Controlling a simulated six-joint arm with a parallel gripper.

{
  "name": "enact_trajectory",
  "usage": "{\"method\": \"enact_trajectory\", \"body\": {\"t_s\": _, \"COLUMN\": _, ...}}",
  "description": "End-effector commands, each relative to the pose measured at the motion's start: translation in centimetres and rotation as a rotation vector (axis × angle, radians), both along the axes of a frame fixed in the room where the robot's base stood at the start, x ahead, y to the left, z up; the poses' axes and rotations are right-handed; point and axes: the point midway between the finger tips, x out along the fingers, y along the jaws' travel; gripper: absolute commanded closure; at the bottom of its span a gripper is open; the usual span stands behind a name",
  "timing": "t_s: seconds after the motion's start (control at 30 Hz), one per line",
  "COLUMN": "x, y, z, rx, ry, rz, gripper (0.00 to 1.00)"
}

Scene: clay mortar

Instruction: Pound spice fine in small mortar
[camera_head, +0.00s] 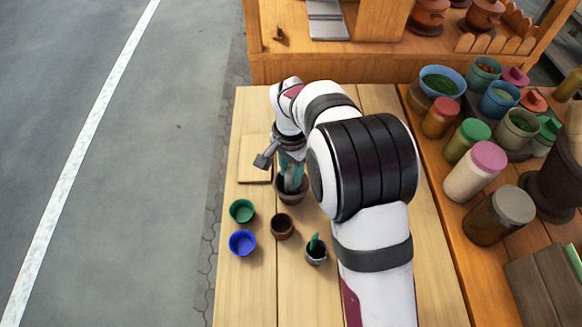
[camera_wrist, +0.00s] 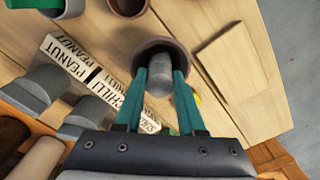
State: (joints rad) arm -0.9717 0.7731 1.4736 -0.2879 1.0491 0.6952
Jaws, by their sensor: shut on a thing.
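The small mortar (camera_head: 290,196) is a dark round bowl standing on the wooden table below my arm. Its brown rim (camera_wrist: 150,46) shows in the wrist view. My gripper (camera_head: 291,165) has teal fingers that point down into the mortar; they show in the wrist view (camera_wrist: 160,82) too. They are shut on a grey, round-ended pestle (camera_wrist: 159,80), whose lower part is over or inside the mortar's mouth. I cannot tell whether it touches the bottom. The spice inside is hidden by the pestle and shadow.
A green cup (camera_head: 242,211), a blue cup (camera_head: 242,243), a brown cup (camera_head: 282,226) and a grey cup with a green item (camera_head: 316,252) stand in front. A flat board (camera_head: 250,170) lies left of the mortar. Several jars, including a pink-lidded one (camera_head: 475,170), crowd the right.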

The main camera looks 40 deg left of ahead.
Motion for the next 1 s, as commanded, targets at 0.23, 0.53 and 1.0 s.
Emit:
{"method": "enact_trajectory", "body": {"t_s": 0.23, "x": 0.0, "y": 0.0, "z": 0.0, "rx": 0.0, "ry": 0.0, "rz": 0.001, "gripper": 1.0}}
{"method": "enact_trajectory", "body": {"t_s": 0.53, "x": 0.0, "y": 0.0, "z": 0.6, "rx": 0.001, "ry": -0.001, "rz": 0.001, "gripper": 1.0}}
{"method": "enact_trajectory", "body": {"t_s": 1.0, "x": 0.0, "y": 0.0, "z": 2.0, "rx": 0.0, "ry": 0.0, "rz": 0.001, "gripper": 1.0}}
